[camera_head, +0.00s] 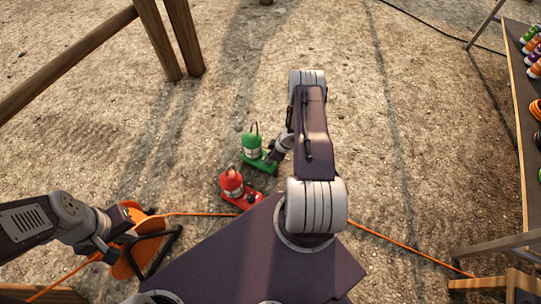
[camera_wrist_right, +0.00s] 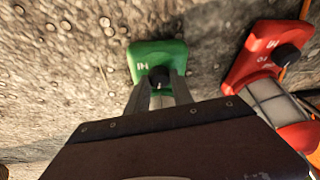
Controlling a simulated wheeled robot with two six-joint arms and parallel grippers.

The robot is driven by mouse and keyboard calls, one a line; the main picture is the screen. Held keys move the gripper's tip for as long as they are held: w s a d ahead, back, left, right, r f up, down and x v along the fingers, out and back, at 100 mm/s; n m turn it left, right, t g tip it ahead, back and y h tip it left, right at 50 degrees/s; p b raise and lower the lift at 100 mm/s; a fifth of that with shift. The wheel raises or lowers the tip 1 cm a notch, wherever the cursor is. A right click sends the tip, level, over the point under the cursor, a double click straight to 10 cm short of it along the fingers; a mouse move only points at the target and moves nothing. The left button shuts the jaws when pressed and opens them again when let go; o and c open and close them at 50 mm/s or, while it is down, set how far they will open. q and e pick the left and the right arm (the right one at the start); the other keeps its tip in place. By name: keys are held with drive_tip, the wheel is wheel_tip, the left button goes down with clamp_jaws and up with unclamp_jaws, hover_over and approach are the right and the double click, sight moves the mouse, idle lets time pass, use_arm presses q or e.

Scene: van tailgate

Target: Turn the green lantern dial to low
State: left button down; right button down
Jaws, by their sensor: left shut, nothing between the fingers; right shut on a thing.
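The green lantern (camera_head: 252,146) stands upright on the gravel ground, its flat green base towards my right arm. Its base (camera_wrist_right: 152,53) also shows in the right wrist view, with a white "HI" mark and a small black dial (camera_wrist_right: 158,76). My right gripper (camera_wrist_right: 160,86) is shut on this dial, one finger on each side. The fingers partly cover the dial, and I cannot read its setting or see a low mark. My left gripper (camera_head: 124,236) is shut and empty, over the orange cable reel and well apart from the lantern.
A red lantern (camera_head: 232,184) with its own black dial (camera_wrist_right: 287,54) stands close beside the green one. A wooden fence is at upper left, and a table with goods (camera_head: 514,75) at right.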

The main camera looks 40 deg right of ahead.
drive_tip(key=m+p, duration=0.1)
drive_tip(key=m+h+p, duration=0.1)
drive_tip(key=m+p, duration=0.1)
drive_tip(key=m+h+p, duration=0.1)
drive_tip(key=m, duration=0.1)
drive_tip(key=shift+s+a+r+t, duration=0.1)
drive_tip(key=shift+a+r+t, duration=0.1)
drive_tip(key=shift+a+t, duration=0.1)
drive_tip(key=m+p, duration=0.1)
drive_tip(key=m, duration=0.1)
drive_tip(key=shift+f+m+h+p, duration=0.1)
drive_tip(key=shift+m+h+p, duration=0.2)
drive_tip(key=shift+h+p, duration=0.1)
drive_tip(key=shift+m+h+p, duration=0.4)
drive_tip(key=shift+m+h, duration=0.1)
drive_tip(key=shift+m, duration=0.6)
drive_tip(key=shift+f, duration=0.1)
drive_tip(key=c, duration=1.1)
unclamp_jaws()
